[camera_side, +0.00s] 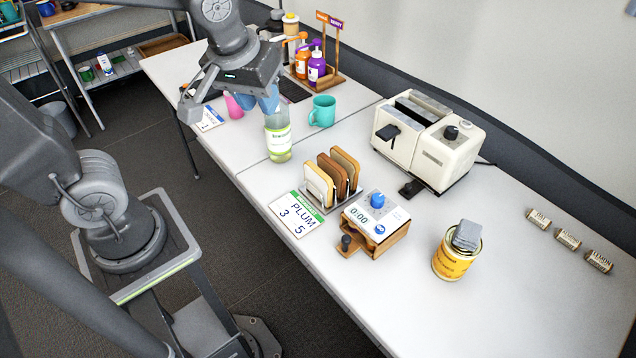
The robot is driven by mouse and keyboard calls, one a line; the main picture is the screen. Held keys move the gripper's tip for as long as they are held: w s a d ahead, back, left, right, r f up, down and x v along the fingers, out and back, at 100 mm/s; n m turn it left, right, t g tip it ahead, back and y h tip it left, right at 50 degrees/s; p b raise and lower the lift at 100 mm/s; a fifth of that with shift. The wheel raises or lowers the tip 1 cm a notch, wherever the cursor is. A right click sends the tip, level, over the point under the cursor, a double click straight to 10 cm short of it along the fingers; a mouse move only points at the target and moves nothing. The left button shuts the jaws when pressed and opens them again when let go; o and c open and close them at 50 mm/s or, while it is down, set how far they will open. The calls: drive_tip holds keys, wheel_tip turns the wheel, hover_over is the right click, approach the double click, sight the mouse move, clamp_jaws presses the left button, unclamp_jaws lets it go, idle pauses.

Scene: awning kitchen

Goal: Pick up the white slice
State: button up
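A rack (335,205) on the white table holds three upright bread slices. The palest, the white slice (317,187), is at the left front; a dark brown slice (333,174) is in the middle and a tan slice (347,163) at the right. My gripper (262,102), with blue fingertips, is up and left of the rack, apart from the slices. Its fingertips overlap the top of a clear bottle with a green label (279,142); whether they touch it or how far they are apart is unclear.
A teal mug (321,111) and a cream toaster (432,138) stand behind the rack. A timer box (375,222) and a PLUM card (297,213) are close by. A yellow can (457,257) stands at right.

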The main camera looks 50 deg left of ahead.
drive_tip(key=w+d+f+n+g+y, duration=0.1)
drive_tip(key=w+f+n+g+y, duration=0.1)
drive_tip(key=w+f+n, duration=0.4)
drive_tip(key=n+g+y, duration=0.1)
drive_tip(key=n, duration=0.5)
approach(318, 170)
drive_tip(key=x, duration=1.2)
drive_tip(key=shift+f, duration=0.1)
drive_tip(key=shift+c, duration=0.4)
drive_tip(key=c, duration=0.4)
